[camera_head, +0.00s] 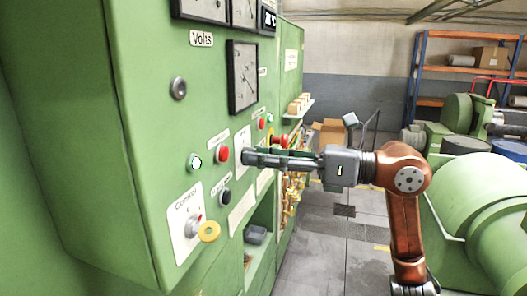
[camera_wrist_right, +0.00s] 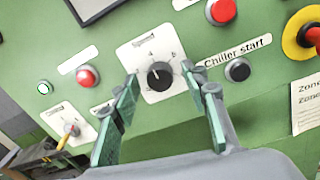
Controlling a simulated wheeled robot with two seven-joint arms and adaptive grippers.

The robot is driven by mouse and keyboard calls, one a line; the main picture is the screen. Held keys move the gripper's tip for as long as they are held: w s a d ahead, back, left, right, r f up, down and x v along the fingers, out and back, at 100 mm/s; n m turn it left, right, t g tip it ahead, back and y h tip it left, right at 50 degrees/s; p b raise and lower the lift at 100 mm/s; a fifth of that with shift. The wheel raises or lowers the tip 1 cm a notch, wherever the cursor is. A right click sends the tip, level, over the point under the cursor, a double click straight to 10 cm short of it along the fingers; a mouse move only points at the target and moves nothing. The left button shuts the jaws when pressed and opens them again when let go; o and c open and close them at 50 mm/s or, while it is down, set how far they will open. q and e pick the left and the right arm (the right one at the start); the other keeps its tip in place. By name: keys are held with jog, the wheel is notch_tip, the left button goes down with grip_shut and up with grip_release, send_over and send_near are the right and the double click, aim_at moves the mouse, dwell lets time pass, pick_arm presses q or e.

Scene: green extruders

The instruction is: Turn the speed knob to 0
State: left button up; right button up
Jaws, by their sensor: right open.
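The speed knob (camera_wrist_right: 160,76) is a round black dial on a white plate (camera_wrist_right: 136,57) on the green panel. In the wrist view it sits between the tips of my right gripper's green-padded fingers (camera_wrist_right: 159,90). The fingers stand apart, one to each side, with no clear contact. A small light mark shows on the knob, but I cannot read its setting surely. My left gripper is out of view.
Near the knob are a red button (camera_head: 222,153), a lit green button (camera_head: 195,162), a black chiller start button (camera_wrist_right: 237,70) and a yellow-ringed red emergency button (camera_wrist_right: 306,36). Open floor (camera_head: 335,240) lies right of the panel.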

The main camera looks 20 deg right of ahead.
jog(key=shift+c, duration=0.2)
grip_shut()
dwell(0.4)
jog(key=n+b, duration=0.1)
jog(key=n, duration=1)
jog(key=n+h+b, duration=0.1)
jog(key=n+b, duration=0.1)
jog(key=n, duration=1)
jog(key=shift+s+a+f+t, duration=0.1)
jog(key=shift+s+a+t, duration=0.1)
jog(key=shift+t, duration=0.2)
dwell(0.5)
